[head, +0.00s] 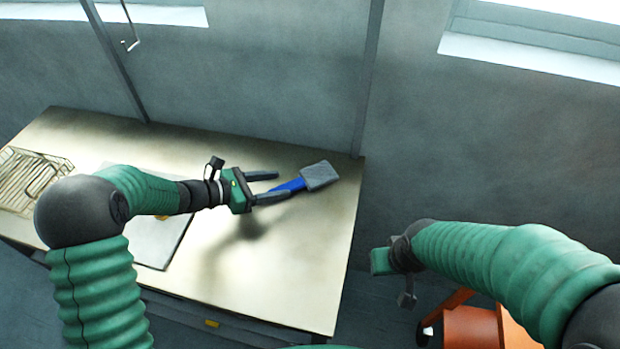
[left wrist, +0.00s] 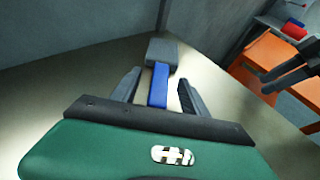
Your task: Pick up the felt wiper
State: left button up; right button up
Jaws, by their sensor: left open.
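The felt wiper has a grey block head (head: 319,176) and a blue handle (head: 289,186). It is at the right part of the table in the head view. In the left wrist view the blue handle (left wrist: 158,84) lies between the two fingers, with the grey head (left wrist: 162,51) beyond the fingertips. My left gripper (head: 283,186) is open, its fingers on either side of the handle; I cannot tell whether they touch it. My right gripper (head: 383,262) is off the table's right side, and its fingers are not clearly seen.
The table (head: 290,285) has free room at its front right. A wire basket (head: 35,172) stands at the far left, and a grey board (head: 165,240) lies partly under my left arm. A wall runs behind the table. An orange cart (head: 470,325) stands at the lower right.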

aim_at(291, 184)
pick_arm(q)
jog(key=x, duration=0.4)
jog(key=shift+s+f, duration=0.15)
jog(key=shift+s, duration=0.1)
jog(key=shift+w+d+f, duration=0.1)
jog(key=shift+w, duration=0.1)
jog(key=c, duration=0.7)
grip_shut()
